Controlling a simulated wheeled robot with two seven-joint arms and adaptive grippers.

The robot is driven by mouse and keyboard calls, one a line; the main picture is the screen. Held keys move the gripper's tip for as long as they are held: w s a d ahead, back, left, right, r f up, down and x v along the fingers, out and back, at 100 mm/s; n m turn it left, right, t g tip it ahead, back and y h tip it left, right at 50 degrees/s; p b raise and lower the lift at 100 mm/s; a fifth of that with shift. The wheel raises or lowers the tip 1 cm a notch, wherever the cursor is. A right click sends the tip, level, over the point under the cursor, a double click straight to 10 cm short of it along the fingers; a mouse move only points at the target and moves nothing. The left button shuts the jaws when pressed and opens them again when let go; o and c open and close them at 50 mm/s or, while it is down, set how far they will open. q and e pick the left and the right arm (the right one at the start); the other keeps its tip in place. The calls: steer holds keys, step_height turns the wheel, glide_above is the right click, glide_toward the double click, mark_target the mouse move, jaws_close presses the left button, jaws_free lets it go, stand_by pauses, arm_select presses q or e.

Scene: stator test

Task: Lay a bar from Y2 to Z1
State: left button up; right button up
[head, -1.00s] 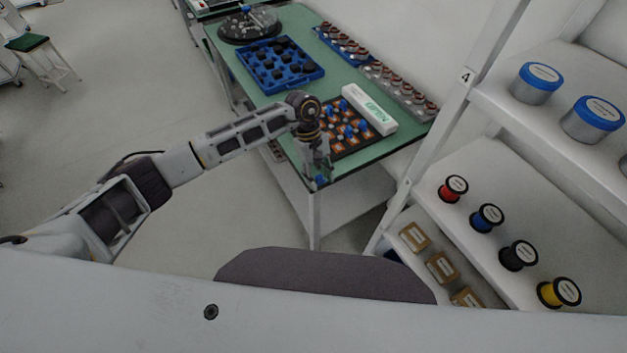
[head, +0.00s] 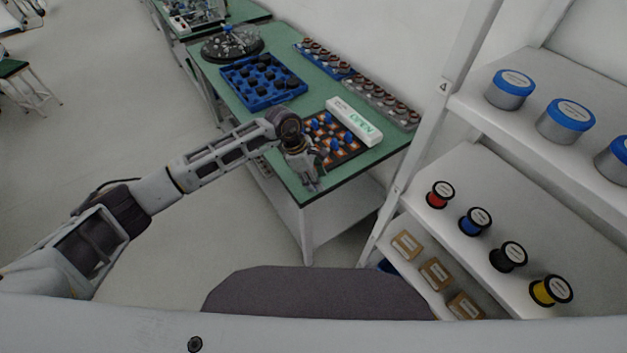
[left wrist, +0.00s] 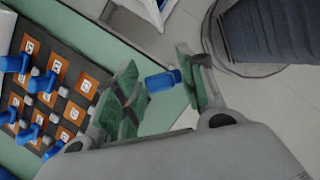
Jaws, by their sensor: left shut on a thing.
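My left gripper (head: 314,184) is over the near end of the green table, at the near side of the connection board. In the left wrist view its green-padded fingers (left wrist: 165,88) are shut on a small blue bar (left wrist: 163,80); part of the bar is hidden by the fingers. The board (head: 347,155) is dark with orange labelled squares and several upright blue pieces. It also shows in the left wrist view (left wrist: 76,67), left of the fingers and apart from the held bar. Its labels are too small to read surely. My right gripper is not in view.
A white box marked OPEN (head: 353,121) lies behind the board. A white shelf (head: 480,185) with spools stands at the right.

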arm_select(q)
steer(key=n, duration=0.2)
steer(key=w+n+t, duration=0.1)
steer(key=n, duration=0.1)
steer(key=d+n+t, duration=0.1)
steer(key=n, duration=0.1)
steer(key=shift+w+r, duration=0.2)
steer(key=shift+r, duration=0.2)
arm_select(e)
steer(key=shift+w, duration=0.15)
arm_select(q)
steer(key=shift+w+d+n+t, duration=0.1)
steer(key=shift+w+n+t, duration=0.2)
steer(key=shift+n, duration=0.3)
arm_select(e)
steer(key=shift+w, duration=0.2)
